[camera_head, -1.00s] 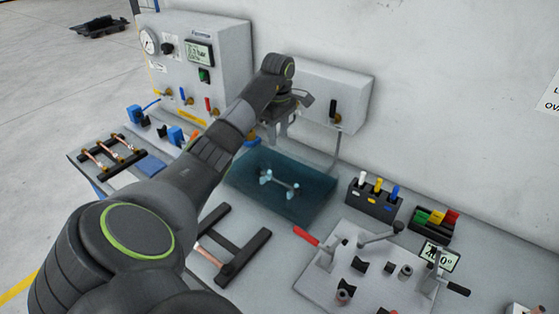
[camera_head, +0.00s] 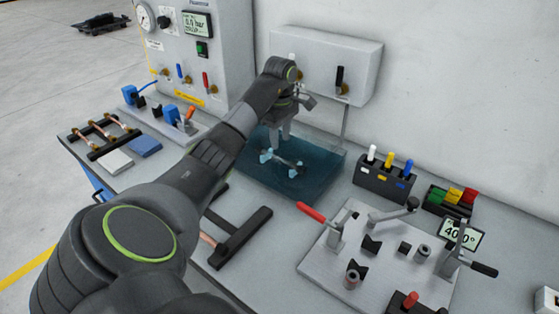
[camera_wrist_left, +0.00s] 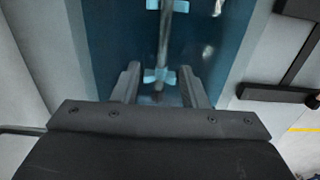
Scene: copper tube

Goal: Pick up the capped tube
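A blue see-through tank (camera_head: 318,178) sits mid-bench. In it lies a thin grey rod-like piece (camera_head: 284,160) with light-blue supports; the wrist view shows the same rod (camera_wrist_left: 166,30) lengthwise. I cannot tell whether this is the capped tube or only a cradle. My left gripper (camera_head: 281,136) points down over the tank's back part. In the wrist view its two fingers (camera_wrist_left: 160,90) are apart, one on each side of the rod's near end, with nothing clearly held. My right gripper is not in view.
A black rack with copper tubes (camera_head: 97,138) is at the left, and a black frame (camera_head: 240,238) with a copper tube is in front. A clamp plate (camera_head: 335,262), a holder with coloured handles (camera_head: 384,178) and a wall box (camera_head: 325,65) stand nearby.

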